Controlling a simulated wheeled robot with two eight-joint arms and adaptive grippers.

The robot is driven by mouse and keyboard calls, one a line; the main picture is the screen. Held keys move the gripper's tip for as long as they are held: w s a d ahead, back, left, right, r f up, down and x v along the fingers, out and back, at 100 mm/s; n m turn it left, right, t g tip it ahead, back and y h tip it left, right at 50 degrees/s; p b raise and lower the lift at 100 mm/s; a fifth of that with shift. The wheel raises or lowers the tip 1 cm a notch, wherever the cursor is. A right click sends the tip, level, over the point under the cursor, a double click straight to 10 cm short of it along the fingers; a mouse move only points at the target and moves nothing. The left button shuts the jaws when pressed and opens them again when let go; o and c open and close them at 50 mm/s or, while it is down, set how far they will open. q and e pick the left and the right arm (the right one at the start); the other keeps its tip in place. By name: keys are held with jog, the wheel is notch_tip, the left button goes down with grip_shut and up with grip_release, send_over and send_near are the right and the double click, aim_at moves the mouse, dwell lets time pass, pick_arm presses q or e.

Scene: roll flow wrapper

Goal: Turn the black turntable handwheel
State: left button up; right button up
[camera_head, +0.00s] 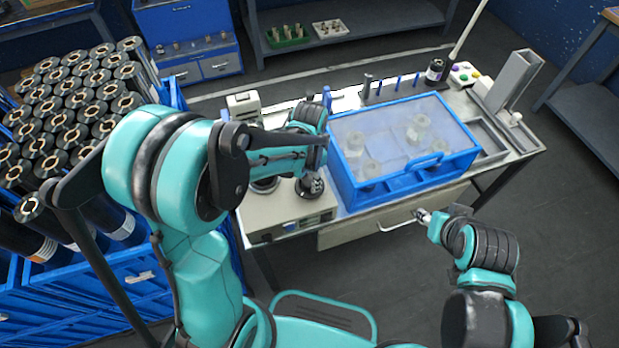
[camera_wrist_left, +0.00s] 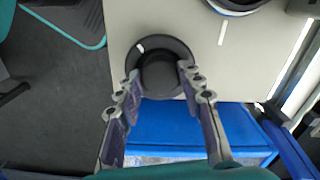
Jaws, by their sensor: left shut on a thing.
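The black handwheel (camera_wrist_left: 163,74) is a round disc with a raised hub on the beige machine top (camera_wrist_left: 195,30) in the left wrist view. A small white mark shows on its rim at the upper left. My left gripper (camera_wrist_left: 157,80) has one finger on each side of the hub and is shut on it. In the head view the handwheel (camera_head: 311,191) sits at the front right of the beige machine, partly covered by the gripper. My right gripper (camera_head: 424,215) is in front of the table, away from the handwheel; its fingers are too small to read.
A blue clear-lidded box (camera_head: 385,195) stands right beside the machine. A drawer handle (camera_head: 398,225) sticks out below the table, close to my right gripper. A blue rack of black rolls (camera_head: 75,110) stands at the left. Open floor lies at the right.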

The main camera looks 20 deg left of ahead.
aim_at(309, 181)
pick_arm(q)
jog(key=shift+s, duration=0.1)
jog(key=o, duration=1.2)
jog(key=shift+c, duration=0.2)
notch_tip(309, 181, up, 12)
jog(key=s+a+r+n+t, duration=0.1)
jog(key=s+a+n+t, duration=0.3)
jog(key=s+n+t, duration=0.3)
jog(key=s+n, duration=0.1)
jog(key=s, duration=0.2)
jog(key=shift+s+a+r, duration=0.15)
jog(key=shift+a, duration=0.15)
